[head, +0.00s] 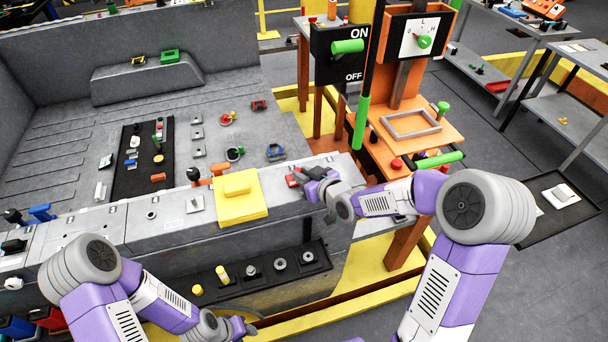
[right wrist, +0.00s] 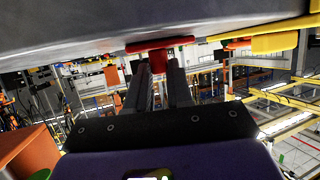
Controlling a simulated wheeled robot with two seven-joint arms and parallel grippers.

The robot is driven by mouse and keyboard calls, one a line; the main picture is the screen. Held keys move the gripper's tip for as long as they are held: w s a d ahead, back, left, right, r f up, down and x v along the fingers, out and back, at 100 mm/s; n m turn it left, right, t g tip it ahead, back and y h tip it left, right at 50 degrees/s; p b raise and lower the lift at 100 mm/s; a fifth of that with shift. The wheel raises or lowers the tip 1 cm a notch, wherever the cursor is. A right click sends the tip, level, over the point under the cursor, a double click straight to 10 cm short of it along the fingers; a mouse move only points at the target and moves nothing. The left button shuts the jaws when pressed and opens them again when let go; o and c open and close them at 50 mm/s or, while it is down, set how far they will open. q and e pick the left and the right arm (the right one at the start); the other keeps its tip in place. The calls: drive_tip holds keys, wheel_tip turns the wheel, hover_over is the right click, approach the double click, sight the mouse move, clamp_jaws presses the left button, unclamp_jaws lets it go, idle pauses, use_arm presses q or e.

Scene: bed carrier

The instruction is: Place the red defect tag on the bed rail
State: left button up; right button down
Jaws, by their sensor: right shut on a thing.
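The red defect tag (head: 292,180) is at the tips of my right gripper (head: 305,178), over the right end of the grey bed rail (head: 285,205). In the right wrist view the tag (right wrist: 160,45) is T-shaped, its stem between the two fingers of my right gripper (right wrist: 158,72). Its wide head lies close along the rail's grey surface (right wrist: 130,25); I cannot tell whether they touch. The fingers hide part of the tag in the head view. My left gripper (head: 238,328) is low at the bottom centre, away from the rail, its fingers too small to judge.
A yellow block with a handle (head: 240,195) sits on the rail left of my right gripper. An orange stand (head: 435,135) with a green-handled lever (head: 361,122) rises close to the right. A black tray (head: 255,270) with several small parts lies below the rail.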

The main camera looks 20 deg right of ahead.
drive_tip(key=c, duration=1)
unclamp_jaws()
drive_tip(key=shift+r+p, duration=0.15)
drive_tip(key=shift+p, duration=0.15)
drive_tip(key=p+v, duration=0.2)
drive_tip(key=v, duration=1)
drive_tip(key=s+a+f+m+g, duration=0.2)
drive_tip(key=a+f+g, duration=0.1)
drive_tip(key=f, duration=0.7)
drive_tip(key=s+a+f+m+g, duration=0.2)
drive_tip(key=s+f+g, duration=0.1)
drive_tip(key=f, duration=0.7)
drive_tip(key=s+a+f+m+g, duration=0.1)
drive_tip(key=s+a+f+g, duration=0.1)
drive_tip(key=s+f, duration=0.4)
drive_tip(key=s+a+f+m+g, duration=0.1)
drive_tip(key=s+a+f+g, duration=0.2)
drive_tip(key=s+f, duration=0.4)
drive_tip(key=shift+m+g, duration=0.3)
drive_tip(key=shift+g, duration=0.4)
